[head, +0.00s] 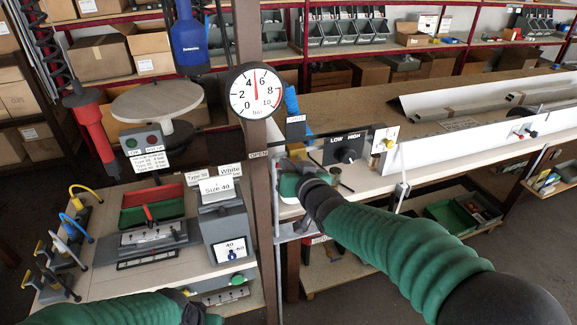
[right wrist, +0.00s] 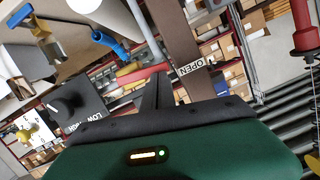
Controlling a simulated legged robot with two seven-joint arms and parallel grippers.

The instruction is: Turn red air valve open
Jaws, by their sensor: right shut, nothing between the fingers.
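My right gripper (head: 291,180) is at the wooden post beside the OPEN label (head: 258,154), its fingers mostly hidden behind its green body in the head view. In the right wrist view its dark fingers (right wrist: 158,92) are together and empty, near the OPEN label (right wrist: 191,67).
A LOW/HIGH knob box (head: 345,148) stands just right of my right gripper; its knob shows in the right wrist view (right wrist: 67,103). A grey White/Size 40 box (head: 222,228) stands left of the post. A red hanging tool (head: 92,120) is farther left.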

